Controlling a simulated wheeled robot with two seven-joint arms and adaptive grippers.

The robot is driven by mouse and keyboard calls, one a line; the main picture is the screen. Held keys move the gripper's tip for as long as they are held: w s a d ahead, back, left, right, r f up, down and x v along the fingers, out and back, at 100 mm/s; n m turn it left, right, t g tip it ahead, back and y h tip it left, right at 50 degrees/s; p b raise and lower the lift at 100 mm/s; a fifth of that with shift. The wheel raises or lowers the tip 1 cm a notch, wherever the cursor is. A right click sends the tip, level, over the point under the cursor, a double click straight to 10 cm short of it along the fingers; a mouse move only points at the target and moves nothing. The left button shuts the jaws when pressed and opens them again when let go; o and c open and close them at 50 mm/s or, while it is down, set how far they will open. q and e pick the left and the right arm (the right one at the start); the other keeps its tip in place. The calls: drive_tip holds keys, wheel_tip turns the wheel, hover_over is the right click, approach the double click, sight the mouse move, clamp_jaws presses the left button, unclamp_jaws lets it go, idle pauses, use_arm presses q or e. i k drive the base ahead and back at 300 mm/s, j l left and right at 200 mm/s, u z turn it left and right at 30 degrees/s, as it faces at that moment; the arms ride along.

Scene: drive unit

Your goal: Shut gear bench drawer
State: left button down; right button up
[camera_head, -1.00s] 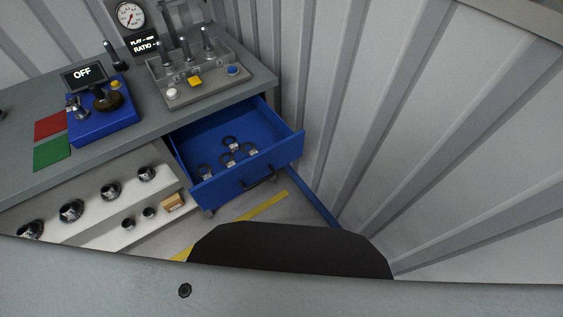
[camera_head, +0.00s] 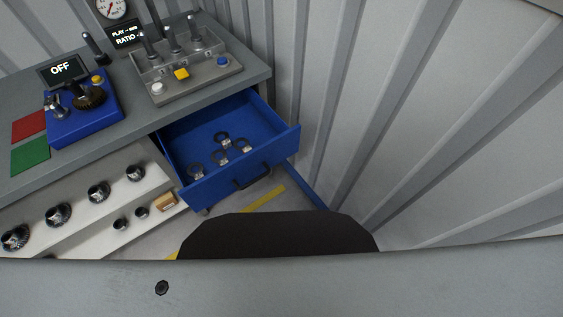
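The blue drawer (camera_head: 273,156) of the grey gear bench (camera_head: 131,121) stands pulled out below the right part of the bench top. Several dark rings with pale tags lie on its floor. A dark handle (camera_head: 251,179) is on its front panel. Neither of my grippers shows in the head view. The drawer's far inner end is hidden under the bench top.
A corrugated grey wall (camera_head: 380,110) stands close to the drawer's right. The bench top carries a blue unit with an OFF screen (camera_head: 62,70) and a lever box (camera_head: 190,78). Knobs (camera_head: 98,192) line a pale shelf left of the drawer.

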sight(188, 140)
drive_tip(key=k+l+u, duration=0.25)
drive_tip(key=k+l, duration=0.2)
drive_tip(key=l, duration=0.15)
drive_tip(key=k+l+u, duration=0.25)
drive_tip(key=k+l, duration=0.2)
